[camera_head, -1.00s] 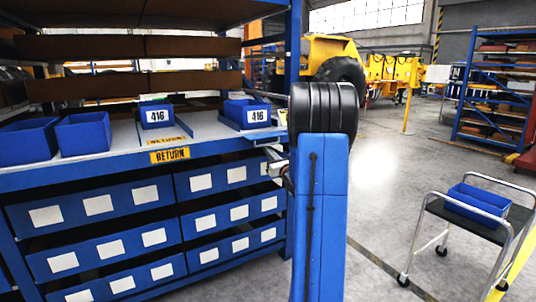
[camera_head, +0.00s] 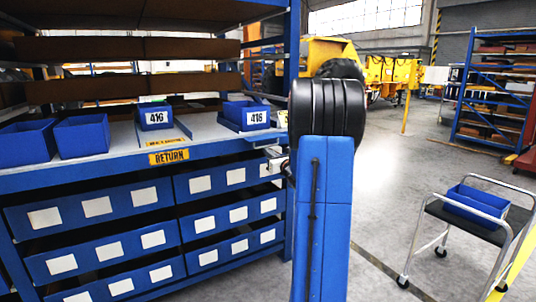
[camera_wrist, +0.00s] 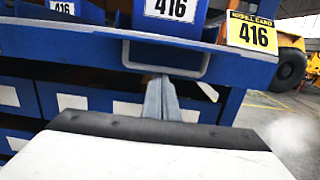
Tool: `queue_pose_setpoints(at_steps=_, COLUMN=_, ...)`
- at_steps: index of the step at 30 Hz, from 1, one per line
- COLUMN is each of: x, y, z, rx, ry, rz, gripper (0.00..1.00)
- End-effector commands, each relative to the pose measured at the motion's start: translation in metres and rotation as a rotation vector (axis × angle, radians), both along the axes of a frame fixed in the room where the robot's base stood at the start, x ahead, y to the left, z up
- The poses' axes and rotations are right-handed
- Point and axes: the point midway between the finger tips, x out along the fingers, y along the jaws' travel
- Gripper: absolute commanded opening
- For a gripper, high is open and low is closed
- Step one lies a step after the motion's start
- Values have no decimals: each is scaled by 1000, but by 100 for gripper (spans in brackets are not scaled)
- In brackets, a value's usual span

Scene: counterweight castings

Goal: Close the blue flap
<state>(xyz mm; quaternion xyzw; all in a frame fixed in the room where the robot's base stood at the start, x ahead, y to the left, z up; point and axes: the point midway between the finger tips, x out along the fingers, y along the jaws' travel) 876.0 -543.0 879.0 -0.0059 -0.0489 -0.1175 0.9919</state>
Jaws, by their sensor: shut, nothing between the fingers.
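In the wrist view, a blue panel (camera_wrist: 75,33), which appears to be the flap, runs across the top with a grey bar handle (camera_wrist: 196,70) on its front edge. It looks lowered, sticking out towards me. My gripper (camera_wrist: 161,82) is shut and empty, its tips at or just under the handle; I cannot tell whether they touch. In the head view, the flap (camera_head: 262,136) shows at the right end of the bench front, and my arm hides most of my gripper. A blue bin labelled 416 (camera_head: 246,115) stands behind the flap.
A second 416 bin (camera_head: 155,116) and empty blue bins (camera_head: 82,135) stand on the bench beside the RETURN label (camera_head: 169,156). Labelled drawers (camera_head: 98,207) lie below. A cart (camera_head: 482,231) with a blue bin stands right. Floor between is clear.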

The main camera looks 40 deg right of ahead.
Motion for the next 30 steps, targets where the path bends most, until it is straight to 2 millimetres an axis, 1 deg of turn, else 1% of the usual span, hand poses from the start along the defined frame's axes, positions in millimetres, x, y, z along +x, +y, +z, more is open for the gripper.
queue_pose_setpoints(at_steps=19, x=-3, y=1, z=5, rx=26, ry=110, rz=-1, gripper=0)
queue_pose_setpoints(at_steps=30, x=-5, y=1, z=7, rx=26, ry=109, rz=0, gripper=0)
